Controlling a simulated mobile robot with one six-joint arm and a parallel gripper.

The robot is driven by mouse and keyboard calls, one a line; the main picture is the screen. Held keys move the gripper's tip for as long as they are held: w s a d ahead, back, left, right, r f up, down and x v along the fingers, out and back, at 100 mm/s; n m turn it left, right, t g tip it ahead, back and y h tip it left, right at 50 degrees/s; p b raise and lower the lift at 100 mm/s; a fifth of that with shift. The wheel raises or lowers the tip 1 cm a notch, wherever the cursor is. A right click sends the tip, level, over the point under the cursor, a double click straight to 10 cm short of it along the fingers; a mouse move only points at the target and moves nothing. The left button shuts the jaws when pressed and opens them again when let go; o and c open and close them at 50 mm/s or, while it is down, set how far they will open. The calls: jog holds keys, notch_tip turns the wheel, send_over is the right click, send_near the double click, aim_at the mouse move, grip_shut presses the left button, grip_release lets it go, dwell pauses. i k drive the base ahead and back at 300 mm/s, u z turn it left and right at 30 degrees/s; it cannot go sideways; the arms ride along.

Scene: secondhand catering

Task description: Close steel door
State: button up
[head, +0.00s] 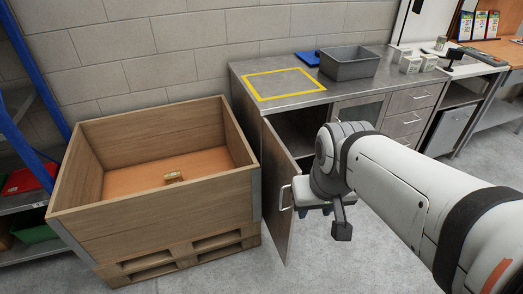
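The steel door (279,210) stands open in the head view, swung out from the left part of the steel cabinet under the counter (285,90). Its bar handle (285,197) is near the door's free edge. The cabinet's dark opening (298,130) shows behind it, partly hidden by my arm. My gripper (322,221) hangs just right of the door, close to the handle. Its two dark fingertips show apart with nothing between them, so it looks open. I cannot tell whether the left finger touches the handle or door.
A large wooden crate (160,216) on a pallet base stands close left of the door and holds a small box (173,177). A grey bin (349,64) sits on the counter, with a yellow-taped square beside it. Drawers (408,112) are to the right.

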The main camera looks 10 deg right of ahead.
aim_at(279, 168)
jog(key=i, duration=0.95)
jog(key=u, duration=0.4)
jog(key=k, duration=1.35)
jog(key=z, duration=0.4)
jog(key=i, duration=1)
jog(key=z, duration=0.1)
